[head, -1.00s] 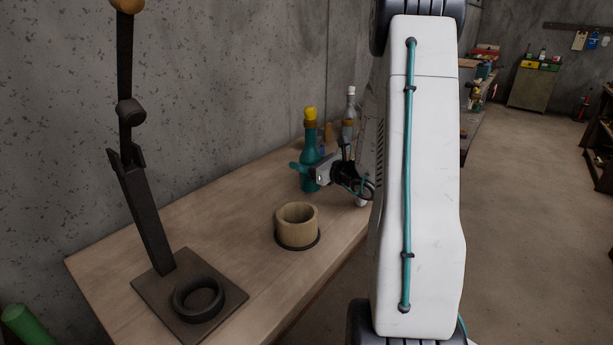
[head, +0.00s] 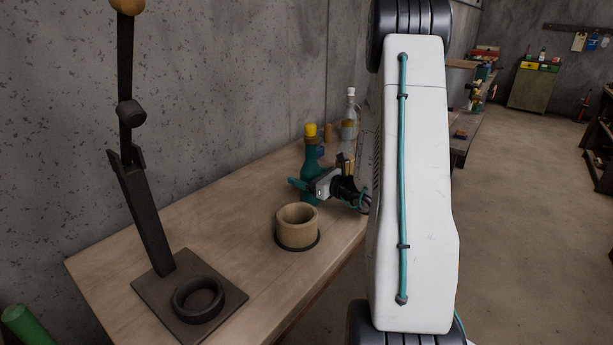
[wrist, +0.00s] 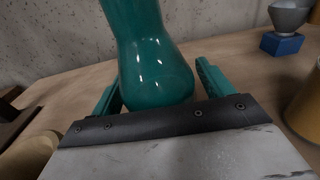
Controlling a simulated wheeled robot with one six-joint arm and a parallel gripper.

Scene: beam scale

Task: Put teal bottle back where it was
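The teal bottle (head: 311,158), with a yellow cap, is upright near the back wall on the wooden bench. My gripper (head: 304,186) is around its lower body from the right. In the wrist view the bottle (wrist: 155,72) sits between the two teal fingers (wrist: 160,90), which lie close along both sides. They look shut on it, though a narrow gap seems to show at the right. The bottle's base is at or very near the bench top; I cannot tell whether it touches. My palm hides part of it in the wrist view.
A tan cup (head: 297,230) on a dark ring stands in front of the bottle. The dark scale stand (head: 150,215) and its base with a black ring (head: 199,300) are at left. A clear bottle (head: 349,118) stands behind. The bench (head: 225,215) is clear between stand and bottle.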

